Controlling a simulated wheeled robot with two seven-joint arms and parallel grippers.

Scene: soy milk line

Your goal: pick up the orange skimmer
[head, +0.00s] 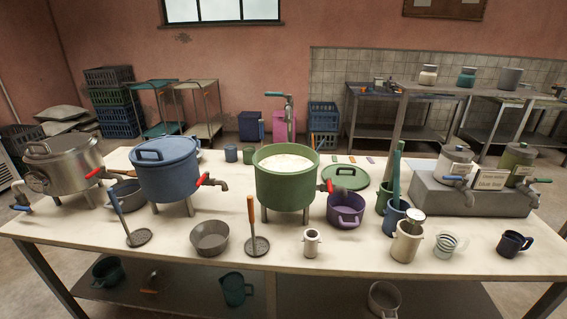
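The orange skimmer (251,211) stands upright on the white table (300,258), its orange handle pointing up and its dark perforated disc flat at the bottom. It stands in front of the green pot (286,185), just right of a grey metal bowl (210,238). A similar skimmer with a blue handle (117,203) stands further left, in front of the blue pot. Neither of my grippers is in the head view.
The blue lidded pot (166,178) has a red-handled tap sticking out right. A small white jar (311,242) and beige canister (406,243) stand right of the skimmer. A purple pot (345,211) is behind them. Table space around the skimmer's front is clear.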

